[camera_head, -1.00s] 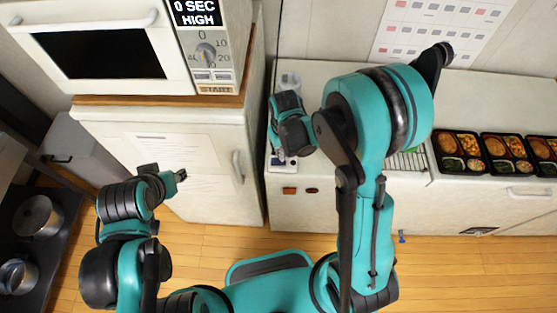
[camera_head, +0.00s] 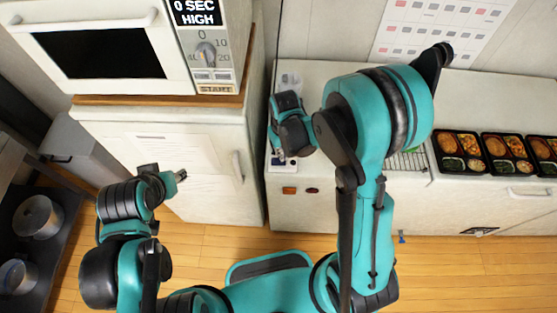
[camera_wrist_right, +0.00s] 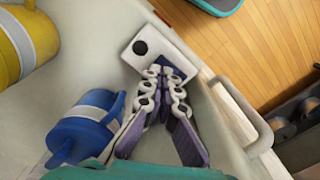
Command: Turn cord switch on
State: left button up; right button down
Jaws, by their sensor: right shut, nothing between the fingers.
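A small white block with a round black spot and a dark blue patch (camera_wrist_right: 141,48) lies on the pale counter near its edge in the right wrist view; it looks like the cord switch. My right gripper (camera_wrist_right: 166,76) is shut and empty, with its fingertips over the dark blue patch. I cannot tell whether they touch it. In the head view, my right gripper (camera_head: 282,158) is over the counter's front left corner, and the switch is mostly hidden there. My left gripper (camera_head: 180,174) hangs before the white cabinet, too small to judge its fingers.
Bento trays (camera_head: 461,154) line the counter at right. A microwave (camera_head: 187,45) sits on the cabinet (camera_head: 215,190) at left.

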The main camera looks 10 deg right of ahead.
jog(key=shift+f+b, duration=0.9)
jog(key=shift+f, duration=0.1)
jog(key=shift+r, duration=0.1)
dwell(0.3)
jog(key=shift+r+p, duration=2.5)
jog(key=shift+r, duration=1)
